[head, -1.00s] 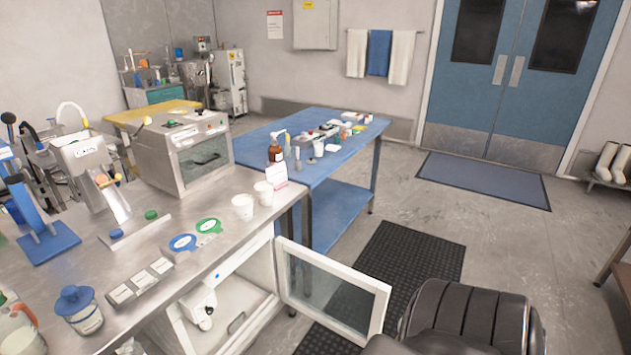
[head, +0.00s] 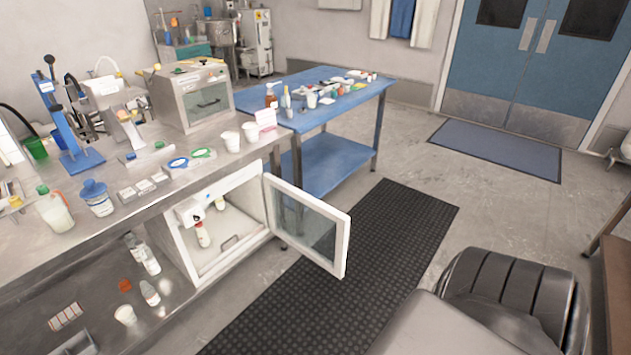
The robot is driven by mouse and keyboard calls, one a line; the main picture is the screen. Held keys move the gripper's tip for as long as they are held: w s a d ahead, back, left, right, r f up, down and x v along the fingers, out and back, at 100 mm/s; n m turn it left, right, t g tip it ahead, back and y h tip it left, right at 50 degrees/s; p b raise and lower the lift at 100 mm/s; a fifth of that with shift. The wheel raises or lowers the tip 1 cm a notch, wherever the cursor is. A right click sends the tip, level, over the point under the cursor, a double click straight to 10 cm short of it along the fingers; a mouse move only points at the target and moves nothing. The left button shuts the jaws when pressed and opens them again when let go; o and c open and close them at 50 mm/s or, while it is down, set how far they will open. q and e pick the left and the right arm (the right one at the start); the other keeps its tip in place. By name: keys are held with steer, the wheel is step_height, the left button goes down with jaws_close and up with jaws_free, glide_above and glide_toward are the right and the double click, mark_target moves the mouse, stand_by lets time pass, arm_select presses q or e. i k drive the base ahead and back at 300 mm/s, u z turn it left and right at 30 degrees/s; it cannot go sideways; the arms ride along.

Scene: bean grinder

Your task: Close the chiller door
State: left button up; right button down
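The chiller (head: 187,256) is a white cabinet under the steel counter, left of centre in the head view. Its door (head: 346,247), a white frame with a glass pane, is hinged on the cabinet's right side and stands wide open, swung out to the right. Inside the chiller are a white device and a small bottle (head: 203,235). Neither of my grippers shows in the view. A dark and grey part of my own body fills the lower right.
The steel counter (head: 228,165) carries jars, cups and a boxy oven-like machine (head: 190,95). A blue table (head: 352,103) stands behind the open door. A black mat (head: 330,290) lies on clear floor in front. A lower shelf at left holds bottles.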

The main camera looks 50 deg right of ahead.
mark_target(337, 269)
steer(key=z, duration=2.55)
steer(key=i, duration=3.25)
steer(key=u, duration=4.45)
